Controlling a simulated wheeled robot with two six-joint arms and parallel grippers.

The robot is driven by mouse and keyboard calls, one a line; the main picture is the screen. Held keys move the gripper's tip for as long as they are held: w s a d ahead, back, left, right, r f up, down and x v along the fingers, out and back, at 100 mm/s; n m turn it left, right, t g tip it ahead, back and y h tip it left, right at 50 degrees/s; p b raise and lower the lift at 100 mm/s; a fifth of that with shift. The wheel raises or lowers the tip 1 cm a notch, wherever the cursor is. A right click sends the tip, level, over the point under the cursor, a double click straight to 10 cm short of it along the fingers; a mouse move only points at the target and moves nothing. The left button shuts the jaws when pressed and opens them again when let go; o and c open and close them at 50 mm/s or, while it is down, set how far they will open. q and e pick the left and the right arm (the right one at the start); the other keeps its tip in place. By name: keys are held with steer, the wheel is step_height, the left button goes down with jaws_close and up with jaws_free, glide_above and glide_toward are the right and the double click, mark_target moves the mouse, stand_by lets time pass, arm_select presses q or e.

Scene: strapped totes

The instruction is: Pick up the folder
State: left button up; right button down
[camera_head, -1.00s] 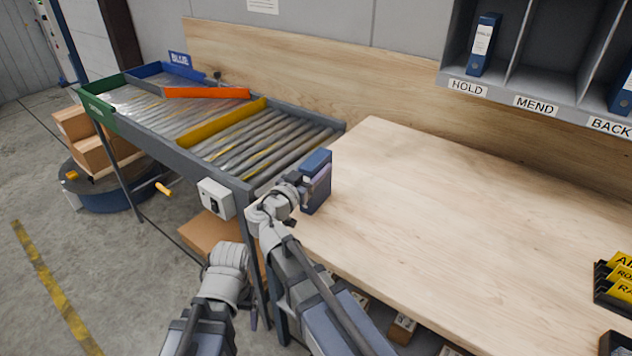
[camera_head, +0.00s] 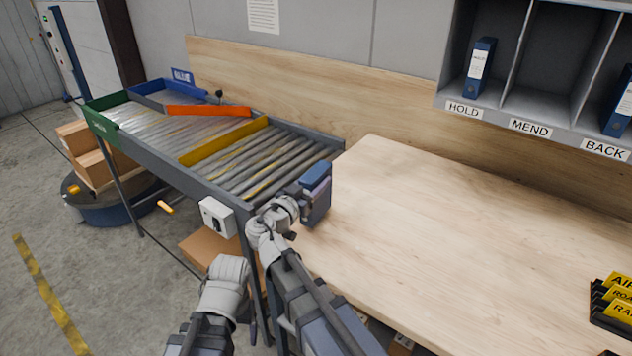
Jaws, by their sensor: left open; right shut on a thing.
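A blue folder (camera_head: 317,198) with a darker blue-grey side stands upright at the left edge of the wooden table. My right gripper (camera_head: 297,205) is at its left side and shut on it. The fingertips are mostly hidden behind the wrist and the folder. I cannot tell whether the folder's bottom touches the table. My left gripper (camera_head: 250,318) is low in front of the conveyor, apart from the folder. It is open and empty, with its fingers mostly hidden by my wrist.
A roller conveyor (camera_head: 230,195) with green, blue, orange and yellow bars adjoins the table at left. The wooden table (camera_head: 450,235) is mostly clear. Shelves (camera_head: 540,75) labelled HOLD, MEND and BACK hold blue binders. A black rack (camera_head: 608,312) with yellow labels stands at right.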

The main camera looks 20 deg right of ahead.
step_height(320, 180, up, 7)
steer(key=p, duration=0.6)
steer(key=shift+r, duration=0.2)
arm_select(q)
step_height(320, 180, up, 7)
steer(key=shift+r, duration=0.2)
